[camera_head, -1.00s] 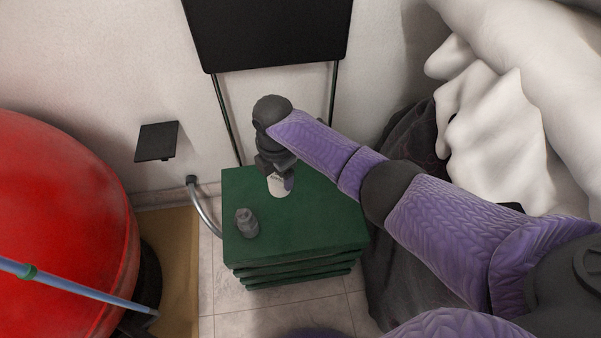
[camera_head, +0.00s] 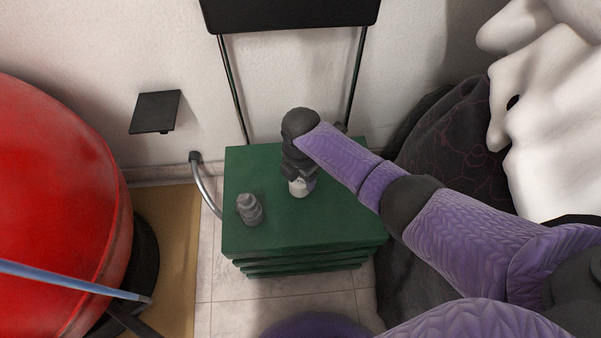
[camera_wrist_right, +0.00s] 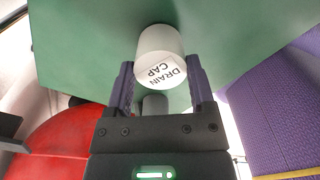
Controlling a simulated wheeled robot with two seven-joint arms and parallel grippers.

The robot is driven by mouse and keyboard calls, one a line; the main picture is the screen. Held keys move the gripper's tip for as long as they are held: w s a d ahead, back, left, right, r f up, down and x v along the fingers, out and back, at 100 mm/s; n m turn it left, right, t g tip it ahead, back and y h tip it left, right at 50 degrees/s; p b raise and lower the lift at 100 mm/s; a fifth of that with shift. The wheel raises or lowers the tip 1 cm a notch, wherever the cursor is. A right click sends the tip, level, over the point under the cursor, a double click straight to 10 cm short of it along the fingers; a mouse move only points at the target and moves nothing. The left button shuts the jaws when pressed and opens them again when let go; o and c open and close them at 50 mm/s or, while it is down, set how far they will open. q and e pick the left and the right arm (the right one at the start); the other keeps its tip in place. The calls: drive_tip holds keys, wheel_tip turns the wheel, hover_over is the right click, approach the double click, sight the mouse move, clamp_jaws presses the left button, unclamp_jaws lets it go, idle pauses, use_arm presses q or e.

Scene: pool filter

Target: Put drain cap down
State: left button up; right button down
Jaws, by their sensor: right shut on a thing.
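The drain cap (camera_head: 301,187) is a small whitish-grey cylinder at the back middle of the green box top (camera_head: 330,222). It also shows in the right wrist view (camera_wrist_right: 160,60), with the words "DRAIN CAP" on its end. My right gripper (camera_head: 297,174) points down and is shut on the drain cap; its two dark fingers (camera_wrist_right: 161,78) flank the cap in the wrist view. The cap is at or just above the green surface; I cannot tell whether it touches. My left gripper is not in view.
A grey threaded fitting (camera_head: 249,209) stands near the box's left edge. The front and right of the box top are clear. A large red tank (camera_head: 60,190) is at left, with a blue pole (camera_head: 70,281) across it. A grey hose (camera_head: 203,185) runs beside the box.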

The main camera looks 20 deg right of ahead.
drive_tip(key=shift+f, duration=0.2)
unclamp_jaws()
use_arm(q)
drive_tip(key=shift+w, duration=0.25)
use_arm(e)
drive_tip(key=shift+r, duration=0.1)
wheel_tip(320, 180, up, 4)
drive_tip(key=p, duration=0.2)
drive_tip(key=shift+p, duration=0.3)
use_arm(q)
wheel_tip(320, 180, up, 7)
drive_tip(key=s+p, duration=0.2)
drive_tip(key=p, duration=0.3)
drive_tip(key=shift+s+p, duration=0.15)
drive_tip(key=shift+p, duration=0.15)
use_arm(e)
wheel_tip(320, 180, up, 8)
drive_tip(key=shift+r, duration=0.15)
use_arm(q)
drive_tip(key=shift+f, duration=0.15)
